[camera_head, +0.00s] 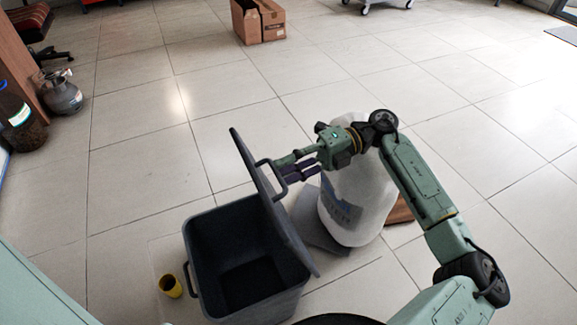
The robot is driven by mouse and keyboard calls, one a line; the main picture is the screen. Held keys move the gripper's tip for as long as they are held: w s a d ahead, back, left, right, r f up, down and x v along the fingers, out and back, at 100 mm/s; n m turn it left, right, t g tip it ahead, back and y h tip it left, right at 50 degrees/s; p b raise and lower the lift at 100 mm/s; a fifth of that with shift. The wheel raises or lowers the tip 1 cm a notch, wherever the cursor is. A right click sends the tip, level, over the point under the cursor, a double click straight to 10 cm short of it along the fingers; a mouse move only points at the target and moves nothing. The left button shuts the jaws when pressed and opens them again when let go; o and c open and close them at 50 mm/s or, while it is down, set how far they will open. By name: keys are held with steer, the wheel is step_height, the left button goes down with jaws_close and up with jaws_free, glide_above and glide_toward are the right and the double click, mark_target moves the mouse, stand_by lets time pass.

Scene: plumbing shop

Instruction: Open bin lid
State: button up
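The dark grey bin (203,262) stands on the tiled floor at the lower middle, and its empty-looking inside shows. Its lid (262,185) is raised, standing up steeply along the bin's right side. A handle (268,172) sticks out from the lid's outer face. My gripper (280,171) is at this handle on the right side of the lid, its fingers pointing left. The fingers overlap the handle in the picture, and I cannot tell whether they are closed on it.
A white sack (358,200) stands right of the bin, below my arm. A small yellow cup (171,286) is on the floor left of the bin. Cardboard boxes (258,22) stand at the back, a gas cylinder (62,95) at the left. The floor between is clear.

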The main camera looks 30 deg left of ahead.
steer(key=v, duration=1.2)
steer(key=shift+r, duration=0.1)
